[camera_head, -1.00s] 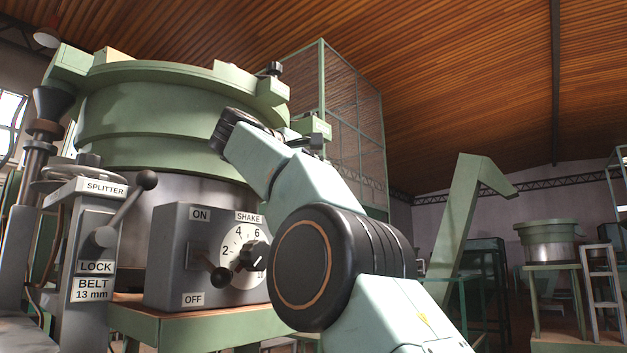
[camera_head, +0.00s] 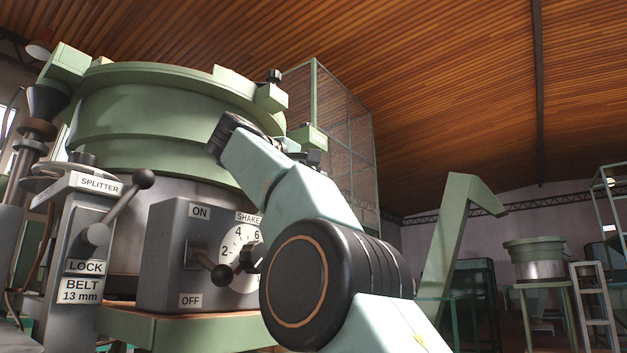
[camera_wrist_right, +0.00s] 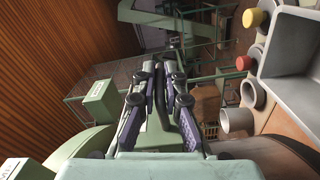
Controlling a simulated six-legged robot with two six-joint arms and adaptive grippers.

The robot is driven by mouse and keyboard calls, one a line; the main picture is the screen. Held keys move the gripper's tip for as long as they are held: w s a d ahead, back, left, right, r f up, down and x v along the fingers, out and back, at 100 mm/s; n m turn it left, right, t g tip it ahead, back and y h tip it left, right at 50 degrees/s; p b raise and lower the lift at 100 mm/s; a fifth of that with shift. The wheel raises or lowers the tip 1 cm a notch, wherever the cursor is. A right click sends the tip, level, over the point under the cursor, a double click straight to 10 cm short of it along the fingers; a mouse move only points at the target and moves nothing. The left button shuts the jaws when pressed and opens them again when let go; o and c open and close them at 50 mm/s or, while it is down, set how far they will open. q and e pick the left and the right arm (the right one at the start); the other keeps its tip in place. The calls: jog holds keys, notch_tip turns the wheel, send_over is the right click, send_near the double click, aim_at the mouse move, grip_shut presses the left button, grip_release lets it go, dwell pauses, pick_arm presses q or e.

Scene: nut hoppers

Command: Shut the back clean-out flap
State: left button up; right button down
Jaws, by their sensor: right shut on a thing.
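My right gripper (camera_wrist_right: 160,108) is in the right wrist view, with its two fingers on either side of a dark, slightly curved bar (camera_wrist_right: 159,92). It is shut on this bar. The clean-out flap cannot be made out clearly, and I cannot tell its angle or whether the bar belongs to it. In the head view my right arm reaches past the right side of the big green hopper bowl (camera_head: 150,110); the fingers cannot be made out there. My left gripper is in neither view.
A grey control box (camera_head: 180,220) with a SHAKE dial stands before the bowl, beside the splitter post (camera_head: 90,225). A mesh cage (camera_head: 335,130) is behind my arm. In the wrist view a green block (camera_wrist_right: 100,99) is at left and grey pipes (camera_wrist_right: 236,121) at right.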

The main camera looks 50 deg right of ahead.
jog(key=c, duration=1.5)
grip_release()
jog(key=shift+a+r, duration=0.1)
jog(key=shift+a, duration=0.15)
jog(key=shift+c, duration=0.2)
jog(key=shift+o, duration=0.5)
jog(key=shift+w+d, duration=0.1)
jog(key=shift+d, duration=0.1)
jog(key=s+a, duration=0.1)
jog(key=a, duration=1.1)
jog(key=shift+d, duration=0.1)
